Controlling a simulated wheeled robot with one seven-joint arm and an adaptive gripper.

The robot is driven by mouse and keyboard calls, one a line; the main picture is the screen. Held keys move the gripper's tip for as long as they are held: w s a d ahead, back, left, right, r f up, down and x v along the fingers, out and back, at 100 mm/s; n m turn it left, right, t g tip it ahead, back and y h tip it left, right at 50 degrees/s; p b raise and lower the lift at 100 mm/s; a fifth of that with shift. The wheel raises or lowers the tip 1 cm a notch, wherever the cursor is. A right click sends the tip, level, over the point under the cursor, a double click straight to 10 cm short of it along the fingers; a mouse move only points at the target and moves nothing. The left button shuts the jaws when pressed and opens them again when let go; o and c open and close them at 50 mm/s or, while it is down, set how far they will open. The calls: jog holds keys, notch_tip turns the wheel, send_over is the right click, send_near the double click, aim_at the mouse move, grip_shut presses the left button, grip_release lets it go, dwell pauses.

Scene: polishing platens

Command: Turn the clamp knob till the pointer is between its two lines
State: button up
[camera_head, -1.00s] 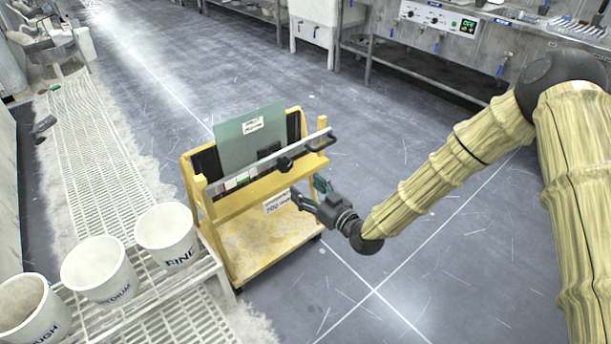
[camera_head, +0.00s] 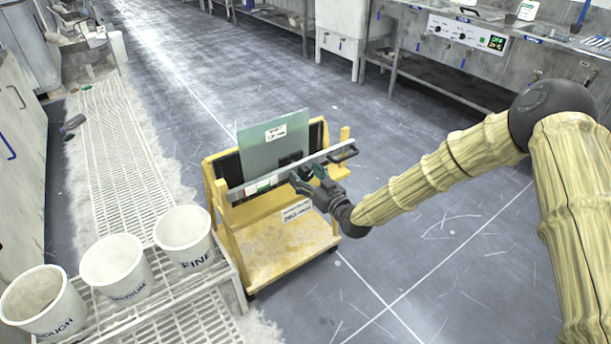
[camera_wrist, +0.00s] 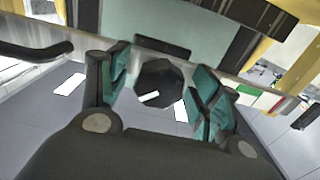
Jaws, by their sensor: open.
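The clamp knob (camera_wrist: 158,82) is dark and many-sided in the wrist view, with a short white mark on its face. My gripper (camera_wrist: 160,90) is open, one green-padded finger on each side of the knob; I cannot tell whether the pads touch it. In the head view my gripper (camera_head: 312,182) is at the clamp bar (camera_head: 258,186) of the yellow cart and hides the knob. A strip with white, green and red parts (camera_wrist: 262,101) lies on the bar, right of the knob. I cannot clearly make out a pointer between two lines.
The yellow cart (camera_head: 280,255) carries an upright greenish plate (camera_head: 275,145). A dark handle (camera_wrist: 40,50) sticks out at the bar's other end. A rack with white buckets (camera_head: 183,230) stands close on the left. The floor right of the cart is clear.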

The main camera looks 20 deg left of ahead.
jog(key=shift+a, duration=0.1)
jog(key=shift+c, duration=0.3)
jog(key=c, duration=1)
jog(key=shift+w+a, duration=0.1)
jog(key=m+b, duration=0.1)
jog(key=m, duration=0.3)
jog(key=shift+m, duration=0.3)
jog(key=shift+r+m+b, duration=0.1)
jog(key=shift+m+b, duration=0.5)
jog(key=shift+m, duration=1.8)
